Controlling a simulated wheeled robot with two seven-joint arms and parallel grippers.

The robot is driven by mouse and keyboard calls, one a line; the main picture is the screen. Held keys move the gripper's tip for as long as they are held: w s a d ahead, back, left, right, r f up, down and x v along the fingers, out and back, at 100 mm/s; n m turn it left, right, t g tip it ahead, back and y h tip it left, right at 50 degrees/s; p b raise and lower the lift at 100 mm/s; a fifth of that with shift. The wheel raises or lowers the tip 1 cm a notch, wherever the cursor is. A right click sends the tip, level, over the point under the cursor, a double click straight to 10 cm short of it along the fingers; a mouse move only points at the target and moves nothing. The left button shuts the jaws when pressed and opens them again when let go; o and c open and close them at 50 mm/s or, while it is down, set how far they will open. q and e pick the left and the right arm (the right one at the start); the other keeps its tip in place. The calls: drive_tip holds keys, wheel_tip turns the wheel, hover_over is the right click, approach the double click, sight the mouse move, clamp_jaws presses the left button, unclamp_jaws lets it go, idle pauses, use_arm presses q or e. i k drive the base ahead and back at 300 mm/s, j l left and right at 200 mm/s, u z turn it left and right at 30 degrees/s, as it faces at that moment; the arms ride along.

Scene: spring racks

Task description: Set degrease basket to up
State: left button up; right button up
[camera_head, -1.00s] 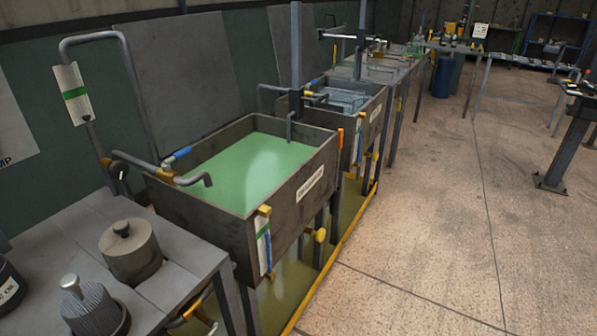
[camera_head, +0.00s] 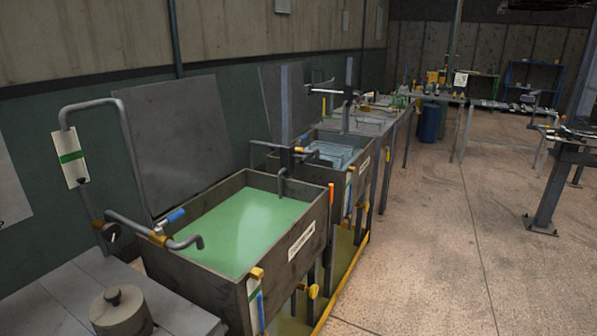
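A dark metal tank (camera_head: 202,290) full of green liquid (camera_head: 240,228) stands at centre left. A white label (camera_head: 301,241) is on its front side, too small to read. No basket shows above the green liquid. An orange-tipped upright handle (camera_head: 331,194) stands at its right corner, and a grey post (camera_head: 285,105) rises behind it. A second tank (camera_head: 360,178) just beyond holds a pale blue-grey basket-like shape (camera_head: 334,152). I cannot tell from the labels which tank is the degrease one. Neither of my grippers is in view.
A grey bench (camera_head: 60,305) with a lidded round metal pot (camera_head: 120,312) stands at the near left. Bent pipes (camera_head: 150,232) with a blue-handled valve reach over the tank. A yellow-edged drip tray (camera_head: 345,278) runs below. The concrete floor (camera_head: 430,240) at right is clear.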

sight(287, 155)
drive_tip(key=i+l+u, duration=0.1)
drive_tip(key=u, duration=0.75)
drive_tip(key=i+l+u, duration=0.25)
drive_tip(key=l+u, duration=0.2)
drive_tip(key=l, duration=0.2)
drive_tip(key=i+l+u, duration=0.1)
drive_tip(key=l+u, duration=0.15)
drive_tip(key=l, duration=0.15)
drive_tip(key=i+l+u, duration=0.2)
drive_tip(key=l, duration=0.15)
drive_tip(key=l+u, duration=0.1)
drive_tip(key=l, duration=1.65)
drive_tip(key=i, duration=0.05)
